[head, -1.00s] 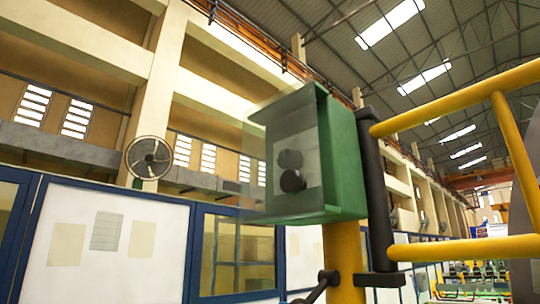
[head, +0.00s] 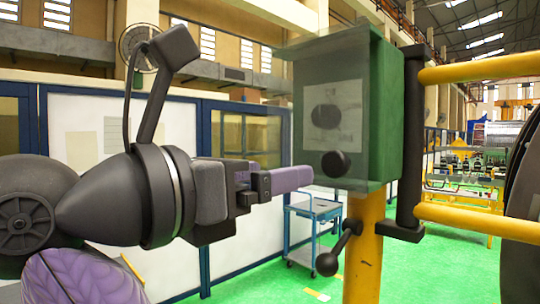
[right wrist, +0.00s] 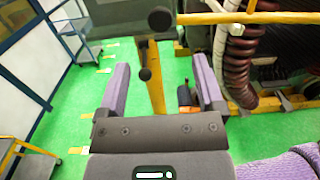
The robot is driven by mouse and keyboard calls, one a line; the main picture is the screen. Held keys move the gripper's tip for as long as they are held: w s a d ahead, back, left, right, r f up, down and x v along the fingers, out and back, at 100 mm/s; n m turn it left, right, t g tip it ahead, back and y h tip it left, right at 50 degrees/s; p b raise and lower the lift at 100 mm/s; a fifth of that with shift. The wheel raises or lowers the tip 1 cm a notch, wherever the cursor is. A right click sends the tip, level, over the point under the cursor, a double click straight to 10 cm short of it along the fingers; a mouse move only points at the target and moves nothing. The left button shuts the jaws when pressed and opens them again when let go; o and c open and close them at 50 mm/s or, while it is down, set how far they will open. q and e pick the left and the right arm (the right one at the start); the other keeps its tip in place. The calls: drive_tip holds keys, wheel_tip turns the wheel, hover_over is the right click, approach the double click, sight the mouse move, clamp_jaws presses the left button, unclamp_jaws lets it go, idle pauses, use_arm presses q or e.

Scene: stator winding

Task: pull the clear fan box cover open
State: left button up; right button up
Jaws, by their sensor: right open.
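The green fan box (head: 378,115) stands on a yellow post in the head view. Its clear cover (head: 335,110) is over the front face, with a dark round knob (head: 335,163) near the bottom. My right gripper (head: 308,178) comes in from the left, with its purple fingers just left of the knob and a little below it. My left gripper is not in view.
A black lever with a ball end (head: 327,264) sticks out from the yellow post (head: 364,250) below the box. Yellow rails (head: 480,73) run to the right. A blue cart (head: 312,230) stands behind on the green floor.

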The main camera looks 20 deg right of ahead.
sight(332, 164)
drive_tip(key=shift+y, duration=0.3)
drive_tip(key=p+x, duration=0.2)
drive_tip(key=x, duration=0.7)
drive_tip(key=shift+d+r, duration=0.2)
drive_tip(key=shift+w+d+f, duration=0.1)
drive_tip(key=shift+w+d, duration=0.1)
drive_tip(key=shift+d, duration=0.2)
drive_tip(key=shift+a, duration=0.1)
drive_tip(key=shift+c, duration=0.2)
drive_tip(key=shift+c, duration=1.1)
clamp_jaws()
